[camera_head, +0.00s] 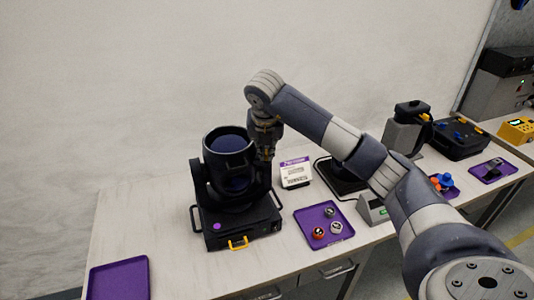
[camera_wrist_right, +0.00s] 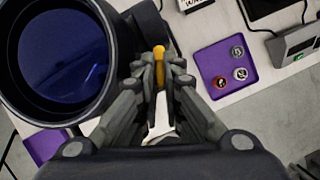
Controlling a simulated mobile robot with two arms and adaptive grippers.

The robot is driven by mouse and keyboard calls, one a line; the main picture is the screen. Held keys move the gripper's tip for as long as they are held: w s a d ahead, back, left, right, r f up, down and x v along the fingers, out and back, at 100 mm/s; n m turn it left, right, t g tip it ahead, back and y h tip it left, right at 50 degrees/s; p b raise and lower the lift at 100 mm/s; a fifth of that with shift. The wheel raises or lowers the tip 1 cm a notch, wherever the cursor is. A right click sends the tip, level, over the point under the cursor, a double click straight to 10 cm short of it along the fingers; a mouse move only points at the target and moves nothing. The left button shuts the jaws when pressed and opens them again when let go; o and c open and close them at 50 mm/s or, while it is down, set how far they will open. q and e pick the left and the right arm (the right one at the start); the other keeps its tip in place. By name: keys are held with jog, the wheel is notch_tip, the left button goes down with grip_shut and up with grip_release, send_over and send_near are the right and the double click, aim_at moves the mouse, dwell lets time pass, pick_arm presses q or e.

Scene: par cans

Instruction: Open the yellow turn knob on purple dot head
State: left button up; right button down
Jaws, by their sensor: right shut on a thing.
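The black moving-head light (camera_head: 228,190) stands on the table, with a purple dot (camera_head: 217,227) on the front of its base. Its big round lens (camera_wrist_right: 62,52) fills the upper left of the wrist view. The yellow turn knob (camera_wrist_right: 159,60) is at the side of the head, beside the lens housing. My right gripper (camera_wrist_right: 158,88) is shut on the yellow knob, with one finger on each side of it. In the head view, the right gripper (camera_head: 266,148) points down at the head's right side, and the knob is mostly hidden there. My left gripper is not in view.
A yellow handle (camera_head: 238,243) is on the front of the light's base. A purple tray (camera_head: 304,212) with three small round parts lies to the right, near a white label card (camera_head: 295,173). An empty purple tray (camera_head: 118,282) lies at the front left. The wall is close behind.

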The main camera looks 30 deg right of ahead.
jog(key=shift+w+r+m+h+b, duration=0.15)
jog(key=shift+m+h+b, duration=0.3)
jog(key=shift+m, duration=0.85)
jog(key=shift+g, duration=0.3)
jog(key=c, duration=1.8)
grip_release()
jog(key=shift+o, duration=0.2)
jog(key=shift+a, duration=0.1)
jog(key=v, duration=1.2)
